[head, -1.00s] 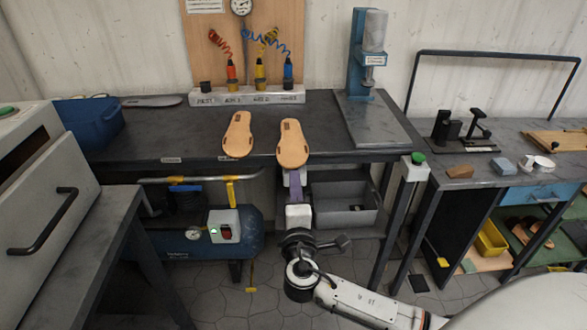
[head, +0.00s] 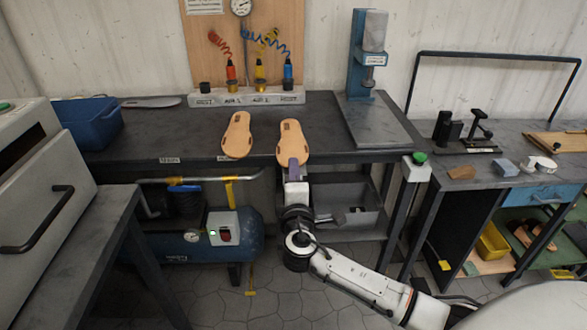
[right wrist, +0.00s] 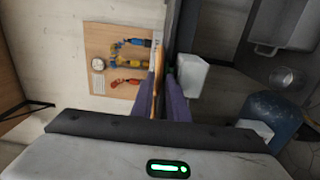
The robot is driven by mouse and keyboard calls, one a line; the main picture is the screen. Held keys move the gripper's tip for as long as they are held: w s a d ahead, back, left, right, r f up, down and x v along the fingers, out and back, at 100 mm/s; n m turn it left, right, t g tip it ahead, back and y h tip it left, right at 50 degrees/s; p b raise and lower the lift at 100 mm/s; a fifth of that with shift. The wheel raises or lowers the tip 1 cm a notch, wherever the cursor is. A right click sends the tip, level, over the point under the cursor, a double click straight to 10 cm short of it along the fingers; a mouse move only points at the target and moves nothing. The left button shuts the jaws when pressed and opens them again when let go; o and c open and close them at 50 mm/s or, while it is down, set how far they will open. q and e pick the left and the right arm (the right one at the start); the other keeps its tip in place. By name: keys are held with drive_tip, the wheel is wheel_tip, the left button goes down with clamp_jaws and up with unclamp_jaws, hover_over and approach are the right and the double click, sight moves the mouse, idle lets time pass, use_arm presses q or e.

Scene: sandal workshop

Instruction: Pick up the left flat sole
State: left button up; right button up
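Two flat tan soles lie side by side on the dark bench, toes toward its front edge: one on the left (head: 237,135) and one on the right (head: 292,140). My right gripper (head: 293,163) is at the front end of the right-hand sole, with a purple finger over that end. The left-hand sole is untouched. My left gripper is out of view.
The dark bench (head: 190,147) carries a blue bin (head: 88,122) at left and a blue press (head: 368,75) at right. Under it are a grey bin (head: 350,215) and a compressor (head: 175,235). A green-button box (head: 416,168) hangs at the bench's right corner.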

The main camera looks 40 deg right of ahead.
clamp_jaws()
wheel_tip(320, 180, up, 3)
drive_tip(key=shift+f+p, duration=0.2)
drive_tip(key=shift+p, duration=0.85)
drive_tip(key=s+a+r+p, duration=0.4)
drive_tip(key=s+a, duration=0.3)
drive_tip(key=s, duration=0.5)
drive_tip(key=shift+a+r, duration=0.25)
drive_tip(key=shift+r, duration=0.25)
